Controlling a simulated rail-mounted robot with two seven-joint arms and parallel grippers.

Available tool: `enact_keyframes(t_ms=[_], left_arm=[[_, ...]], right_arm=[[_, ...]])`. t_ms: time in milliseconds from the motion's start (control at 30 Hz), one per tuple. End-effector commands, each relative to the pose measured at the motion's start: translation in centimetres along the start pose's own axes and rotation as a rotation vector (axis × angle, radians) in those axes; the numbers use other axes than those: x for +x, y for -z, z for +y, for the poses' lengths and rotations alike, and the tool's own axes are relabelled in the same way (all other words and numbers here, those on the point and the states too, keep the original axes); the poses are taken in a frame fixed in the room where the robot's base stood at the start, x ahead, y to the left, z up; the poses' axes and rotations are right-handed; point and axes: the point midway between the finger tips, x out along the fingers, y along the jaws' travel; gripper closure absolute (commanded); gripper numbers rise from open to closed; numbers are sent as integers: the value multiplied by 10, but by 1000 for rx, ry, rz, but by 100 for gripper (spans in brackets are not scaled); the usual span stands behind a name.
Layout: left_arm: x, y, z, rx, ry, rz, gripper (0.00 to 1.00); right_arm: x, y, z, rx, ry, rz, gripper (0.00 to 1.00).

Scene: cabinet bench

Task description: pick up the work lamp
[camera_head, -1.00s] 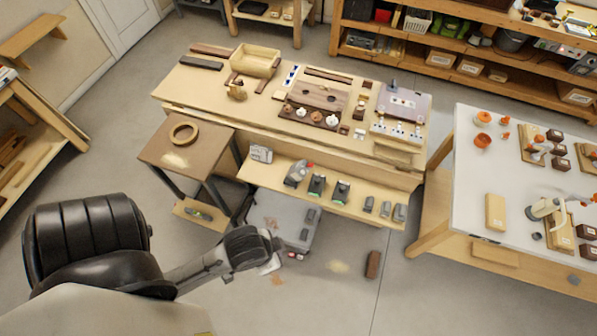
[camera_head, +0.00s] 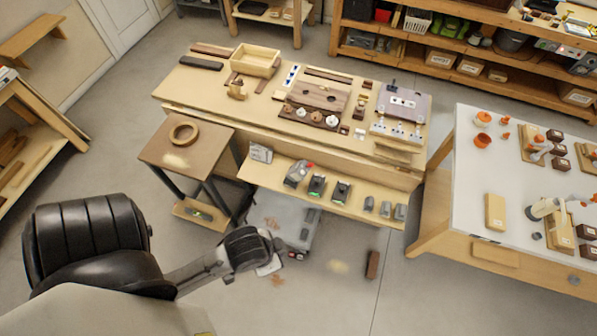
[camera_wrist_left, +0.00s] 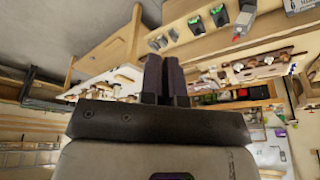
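I cannot tell for sure which thing is the work lamp. A grey tool with a red part (camera_head: 297,174) stands on the low front shelf of the bench and may be it; a grey, red-tipped thing also shows at the top of the left wrist view (camera_wrist_left: 243,20). My left gripper (camera_wrist_left: 164,62) has its two dark fingers close together, with nothing visible between them. In the head view my left wrist is above the floor in front of the shelf, apart from the tools. My right gripper is not in view.
Two chargers with green lights (camera_head: 316,186) (camera_head: 341,191) and several dark blocks (camera_head: 385,209) share the shelf (camera_head: 290,196). A grey floor cart (camera_head: 283,219) stands below it. A small table (camera_head: 165,150) is left, a white-topped table (camera_head: 480,180) right. Floor in front is mostly open.

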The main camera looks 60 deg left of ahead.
Motion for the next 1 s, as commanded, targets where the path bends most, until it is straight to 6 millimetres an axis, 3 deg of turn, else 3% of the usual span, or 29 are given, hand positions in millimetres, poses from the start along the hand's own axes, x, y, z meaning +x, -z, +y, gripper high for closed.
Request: enact_keyframes(t_ms=[67,1000], left_arm=[[0,0,0,0,0,0,88],[0,0,-2,7,6,-1,0]], right_arm=[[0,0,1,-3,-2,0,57],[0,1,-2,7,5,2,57]])
